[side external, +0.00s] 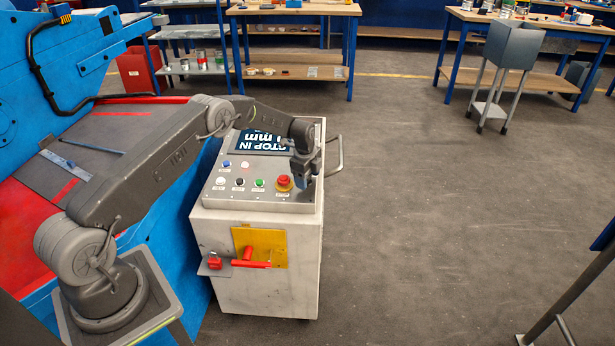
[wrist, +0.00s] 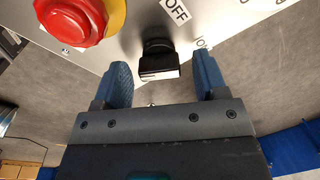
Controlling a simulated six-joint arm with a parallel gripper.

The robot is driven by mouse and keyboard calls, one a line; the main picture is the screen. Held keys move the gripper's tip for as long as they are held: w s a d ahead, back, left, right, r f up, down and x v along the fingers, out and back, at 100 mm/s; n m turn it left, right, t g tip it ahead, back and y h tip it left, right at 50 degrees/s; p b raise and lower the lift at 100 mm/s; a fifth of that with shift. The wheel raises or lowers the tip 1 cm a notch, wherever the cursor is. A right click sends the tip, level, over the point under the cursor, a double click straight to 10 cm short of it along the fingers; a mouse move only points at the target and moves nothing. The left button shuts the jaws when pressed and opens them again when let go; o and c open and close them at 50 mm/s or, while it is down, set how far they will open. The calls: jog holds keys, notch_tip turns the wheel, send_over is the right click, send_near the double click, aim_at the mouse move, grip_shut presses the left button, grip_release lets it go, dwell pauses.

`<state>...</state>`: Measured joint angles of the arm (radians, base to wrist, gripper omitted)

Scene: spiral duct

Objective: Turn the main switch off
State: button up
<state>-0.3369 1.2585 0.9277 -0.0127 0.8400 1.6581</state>
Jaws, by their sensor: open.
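A black rotary switch (wrist: 158,55) with a white marking line is on the grey control panel in the wrist view. A label reading OFF (wrist: 176,10) is just above it, and another label, partly hidden by a finger, is to its right. My gripper (wrist: 163,77) is open, with its blue fingers on either side of the switch and nothing held. I cannot tell whether the fingers touch it. In the side view my gripper (side external: 304,180) points down at the panel's right edge and hides the switch.
A red emergency button (side external: 284,181) on a yellow ring is just left of my gripper. Several small buttons and a screen (side external: 262,141) share the panel. A red handle (side external: 250,262) on a yellow plate is on the cabinet front. A metal rail (side external: 338,155) is at the right.

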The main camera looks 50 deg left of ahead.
jog(key=c, duration=0.9)
jog(key=n, duration=0.6)
jog(key=shift+r, duration=0.1)
jog(key=n, duration=0.5)
jog(key=shift+w+a+n, duration=0.1)
jog(key=shift+n, duration=0.3)
dwell(0.3)
jog(key=o, duration=0.9)
